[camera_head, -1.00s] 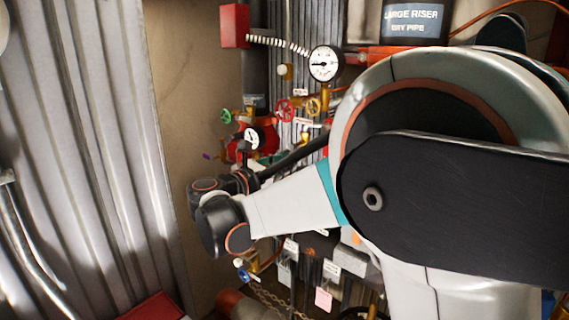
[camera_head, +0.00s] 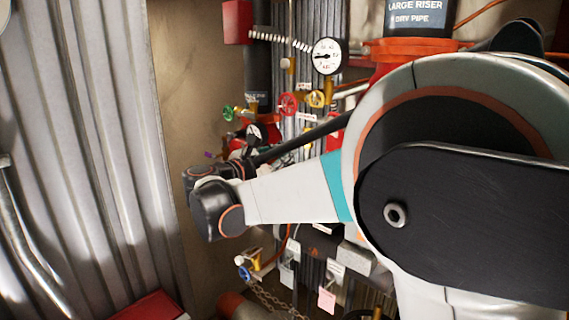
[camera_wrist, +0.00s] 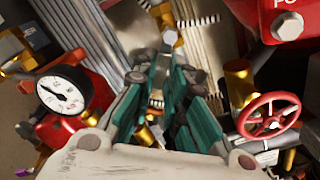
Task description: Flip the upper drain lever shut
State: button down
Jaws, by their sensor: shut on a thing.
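My gripper (camera_wrist: 167,78) shows in the wrist view with two teal fingers pointing away among the pipework. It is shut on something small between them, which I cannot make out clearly. Brass-coloured fittings (camera_wrist: 144,134) show low between the fingers. I cannot pick out the upper drain lever for certain; the fingers may hide it. In the head view my arm and wrist hide the gripper. A brass valve with a blue handle (camera_head: 244,273) sits low, below my wrist. A small purple piece (camera_head: 208,155) shows left of the lower gauge.
A white-faced gauge (camera_wrist: 65,91) is left of my fingers and a red handwheel (camera_wrist: 268,115) is right of them. The upper gauge (camera_head: 326,56), green handwheel (camera_head: 228,113) and red box (camera_head: 237,22) stand beyond my arm. Corrugated metal (camera_head: 85,140) rises at left.

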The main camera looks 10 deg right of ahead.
jog(key=shift+w+a+r+m+b, duration=0.2)
jog(key=shift+r+m+b, duration=0.3)
jog(key=shift+m, duration=1.25)
jog(key=shift+w+a+r+m+b, duration=0.1)
jog(key=shift+w+r+m+b, duration=0.3)
jog(key=shift+m, duration=1.4)
jog(key=shift+w+a+r+m+b, duration=0.15)
jog(key=shift+r+m+b, duration=0.45)
jog(key=shift+m, duration=1.15)
jog(key=shift+s+r, duration=0.1)
jog(key=shift+r, duration=0.05)
jog(key=c, duration=1.6)
grip_release()
jog(key=v, duration=0.7)
jog(key=shift+s+a, duration=0.2)
